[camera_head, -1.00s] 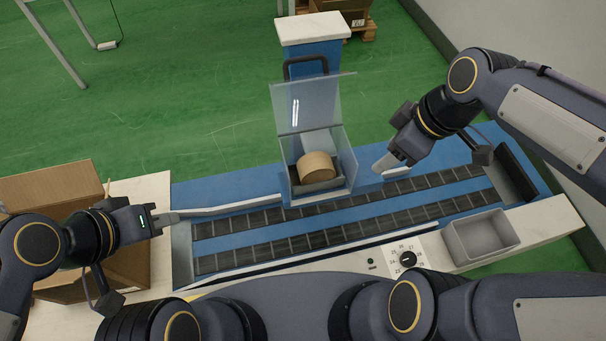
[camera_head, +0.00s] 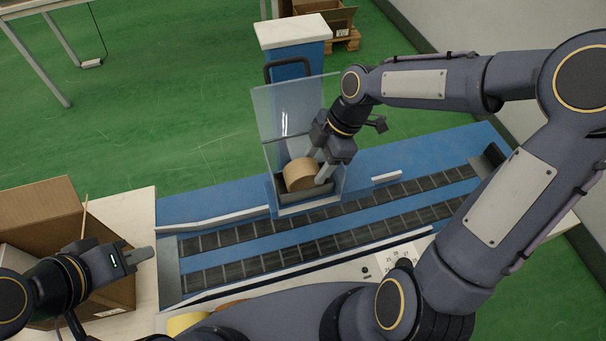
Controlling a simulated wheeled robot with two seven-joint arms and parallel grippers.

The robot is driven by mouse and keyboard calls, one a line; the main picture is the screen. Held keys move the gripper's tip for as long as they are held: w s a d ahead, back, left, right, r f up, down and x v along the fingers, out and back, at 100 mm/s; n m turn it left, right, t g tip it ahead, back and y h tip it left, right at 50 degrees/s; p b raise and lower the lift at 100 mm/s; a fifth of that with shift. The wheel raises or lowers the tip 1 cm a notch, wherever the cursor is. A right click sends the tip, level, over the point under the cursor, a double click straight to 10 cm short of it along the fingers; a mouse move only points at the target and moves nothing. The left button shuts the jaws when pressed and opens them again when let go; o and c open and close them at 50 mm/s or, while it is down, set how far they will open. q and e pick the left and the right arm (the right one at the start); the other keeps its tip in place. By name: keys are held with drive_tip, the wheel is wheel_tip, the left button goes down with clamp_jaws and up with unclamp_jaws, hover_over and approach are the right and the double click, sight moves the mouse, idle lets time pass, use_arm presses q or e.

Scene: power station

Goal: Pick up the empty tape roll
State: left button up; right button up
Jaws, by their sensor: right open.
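The tape roll (camera_head: 298,175) is tan-brown and sits in the open-topped tape dispenser box (camera_head: 309,209) behind the conveyor. A clear cover (camera_head: 276,113) stands raised behind it. My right gripper (camera_head: 319,169) is at the dispenser, pointing down, with its fingers at the right side and behind the roll. It is open, and I cannot tell whether a finger touches the roll. My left gripper (camera_head: 139,255) is at the lower left, away from the roll, beside the cardboard box. Its finger gap is not clear to see.
The conveyor (camera_head: 250,255) with its dark roller strips runs across the front. An open cardboard box (camera_head: 105,287) stands at the left on a white table (camera_head: 135,208). A blue post with a white top (camera_head: 292,32) stands behind. My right arm covers the conveyor's right part.

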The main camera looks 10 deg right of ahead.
drive_tip(key=shift+a+f, duration=0.2)
drive_tip(key=shift+f, duration=0.2)
drive_tip(key=shift+c, duration=0.2)
drive_tip(key=c, duration=0.7)
drive_tip(key=shift+r, duration=0.1)
